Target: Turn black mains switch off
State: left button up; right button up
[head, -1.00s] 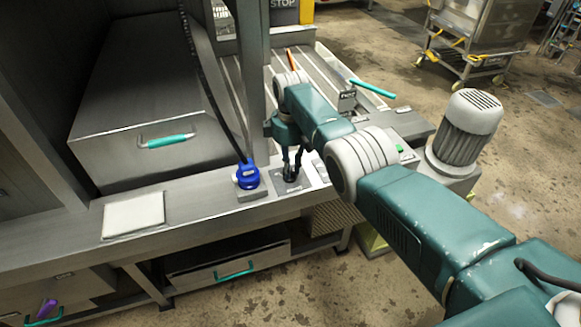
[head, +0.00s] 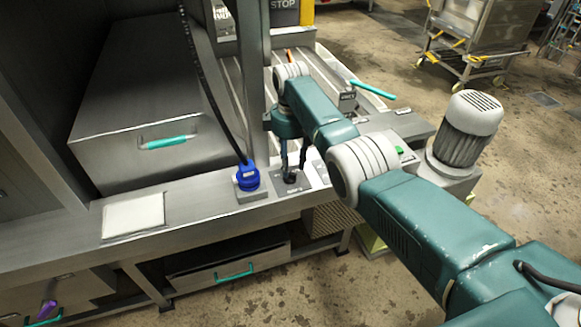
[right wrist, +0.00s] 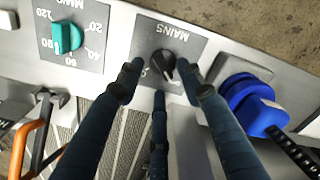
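The black mains switch (right wrist: 163,63) is a round knob on a dark plate marked MAINS in the right wrist view. In the head view the knob (head: 290,178) sits on the front ledge, right of the blue plug. My right gripper (right wrist: 160,75) has its dark fingers spread around the knob, with a gap on the left side and the right fingertip close to it. In the head view the right gripper (head: 294,168) points down over the plate. The knob's marks are partly hidden by the fingers, so I cannot read its setting. My left gripper is not in view.
The blue plug (head: 247,177) with its black cable stands close beside the switch. A teal dial (right wrist: 66,38) is on the other side. A white pad (head: 133,215) lies on the ledge. A grey motor (head: 466,128) stands at the right.

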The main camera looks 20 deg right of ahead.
notch_tip(320, 180, up, 10)
jog(key=shift+f, duration=0.25)
dwell(0.4)
